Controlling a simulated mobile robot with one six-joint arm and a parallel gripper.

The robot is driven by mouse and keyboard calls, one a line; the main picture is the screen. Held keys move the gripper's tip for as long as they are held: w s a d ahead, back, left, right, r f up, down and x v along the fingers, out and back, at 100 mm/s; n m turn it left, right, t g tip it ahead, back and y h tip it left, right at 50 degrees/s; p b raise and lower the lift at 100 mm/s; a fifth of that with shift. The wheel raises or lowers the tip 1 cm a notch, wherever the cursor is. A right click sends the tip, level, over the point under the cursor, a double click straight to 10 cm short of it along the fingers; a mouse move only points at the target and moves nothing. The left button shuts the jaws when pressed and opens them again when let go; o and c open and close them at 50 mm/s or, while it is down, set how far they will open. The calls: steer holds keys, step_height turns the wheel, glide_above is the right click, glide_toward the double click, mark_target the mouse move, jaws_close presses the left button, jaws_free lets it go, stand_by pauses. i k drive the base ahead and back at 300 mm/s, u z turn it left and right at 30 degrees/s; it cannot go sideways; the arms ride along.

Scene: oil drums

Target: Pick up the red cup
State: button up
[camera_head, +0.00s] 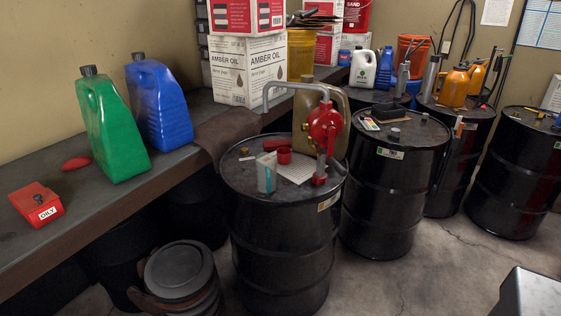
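A small red cup-like item (284,156) stands on top of the nearest black drum (275,235), behind a pale box with a teal side (266,172). A flatter red piece (277,145) lies just behind it, and I cannot tell whether the two touch. The red hand pump (325,122) with its grey bent pipe rises from the same drum to the right. My gripper is not in view.
A bench on the left holds a green jug (112,130), a blue jug (160,105) and a red box labelled OILY (37,203). A tan can (335,118) stands behind the pump. More black drums (385,190) stand to the right.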

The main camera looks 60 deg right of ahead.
mark_target(284, 156)
steer(key=z, duration=0.1)
steer(key=i, duration=0.95)
steer(key=u, duration=0.05)
